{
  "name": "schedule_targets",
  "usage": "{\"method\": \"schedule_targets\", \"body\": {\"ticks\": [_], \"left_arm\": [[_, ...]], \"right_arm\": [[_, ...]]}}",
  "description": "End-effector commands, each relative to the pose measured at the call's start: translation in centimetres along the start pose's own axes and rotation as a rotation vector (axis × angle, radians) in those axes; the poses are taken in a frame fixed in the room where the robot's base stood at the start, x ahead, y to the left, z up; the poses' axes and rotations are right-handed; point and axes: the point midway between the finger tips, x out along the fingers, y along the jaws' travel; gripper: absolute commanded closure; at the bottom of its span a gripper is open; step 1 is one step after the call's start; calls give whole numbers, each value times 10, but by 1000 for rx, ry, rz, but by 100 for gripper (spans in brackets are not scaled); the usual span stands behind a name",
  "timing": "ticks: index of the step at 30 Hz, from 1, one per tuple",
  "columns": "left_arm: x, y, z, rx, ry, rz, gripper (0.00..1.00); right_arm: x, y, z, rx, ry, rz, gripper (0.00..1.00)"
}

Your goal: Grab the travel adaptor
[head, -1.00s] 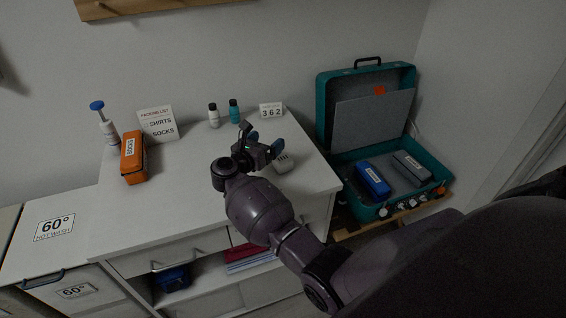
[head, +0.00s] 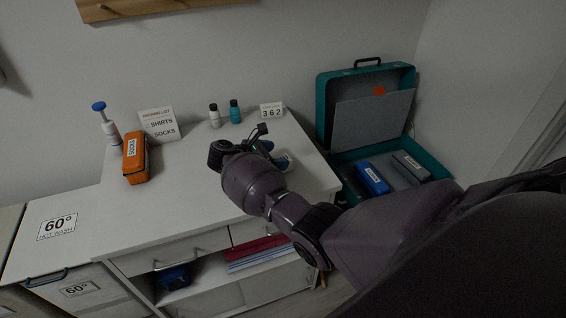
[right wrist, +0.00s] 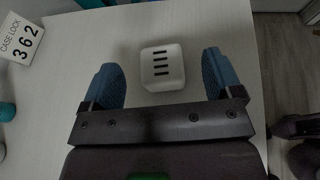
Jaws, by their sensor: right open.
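The travel adaptor (right wrist: 163,78) is a small white block with several dark slots, lying on the white cabinet top in the right wrist view. My right gripper (right wrist: 160,58) is open, with one blue finger on each side of the adaptor in the picture and a gap on both sides. I cannot tell how far above the top the fingers are. In the head view my right gripper (head: 274,153) is over the right part of the cabinet top, and it hides the adaptor. My left gripper is not in view.
The cabinet top (head: 205,185) also holds an orange socks case (head: 135,160), a packing list card (head: 158,124), two small bottles (head: 225,114) and a 362 sign (head: 271,112). An open teal suitcase (head: 330,115) with blue and grey cases stands at the right.

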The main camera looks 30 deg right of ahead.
Motion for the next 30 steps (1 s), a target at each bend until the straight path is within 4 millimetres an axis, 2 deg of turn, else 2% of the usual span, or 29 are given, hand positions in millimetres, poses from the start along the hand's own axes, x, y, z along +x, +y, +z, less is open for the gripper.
{"method": "schedule_targets", "body": {"ticks": [12, 22, 30], "left_arm": [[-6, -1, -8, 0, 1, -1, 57], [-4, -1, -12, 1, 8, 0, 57], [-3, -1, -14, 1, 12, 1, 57]], "right_arm": [[46, 2, -5, -1, -4, 1, 15], [52, 2, -7, -1, 0, 2, 15], [52, 2, -7, -1, 0, 2, 55]]}}
